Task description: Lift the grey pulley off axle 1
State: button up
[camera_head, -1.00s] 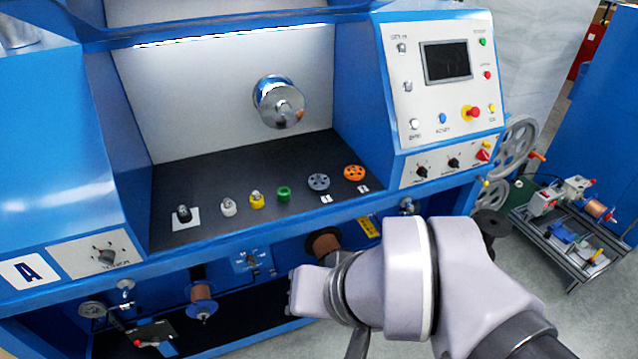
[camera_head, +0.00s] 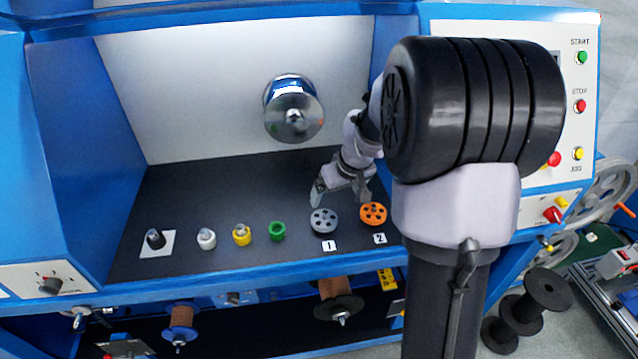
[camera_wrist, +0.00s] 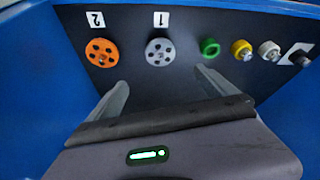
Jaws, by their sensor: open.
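The grey pulley (camera_head: 323,221) lies on the dark shelf above the label 1 (camera_head: 329,246). It is a flat wheel with round holes; the axle under it is hidden. In the wrist view the grey pulley (camera_wrist: 160,51) sits ahead of the jaws, between and beyond the fingertips. My gripper (camera_head: 341,199) is open and empty, just behind and above the grey pulley, with its fingers spread to left and right. It also shows in the wrist view (camera_wrist: 160,78). I see no contact with the pulley.
An orange pulley (camera_head: 373,214) lies close to the right, by label 2 (camera_head: 380,238). To the left stand a green ring (camera_head: 277,231), a yellow part (camera_head: 241,234), a white part (camera_head: 206,238) and a dark part (camera_head: 155,238). A chrome spindle (camera_head: 293,108) juts from the back wall.

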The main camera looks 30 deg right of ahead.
aim_at(325, 215)
jog(key=b+x, duration=0.4)
jog(key=x, duration=1.2)
jog(key=shift+s+f, duration=0.15)
jog(key=shift+c, duration=0.5)
jog(key=c, duration=1.5)
jog(key=shift+r, duration=0.2)
jog(key=shift+c, duration=0.2)
jog(key=shift+r, duration=0.1)
jog(key=shift+r+p, duration=0.8)
jog(key=shift+r, duration=0.3)
jog(key=shift+r, duration=0.5)
jog(key=shift+r+p, duration=0.9)
jog(key=shift+r, duration=0.15)
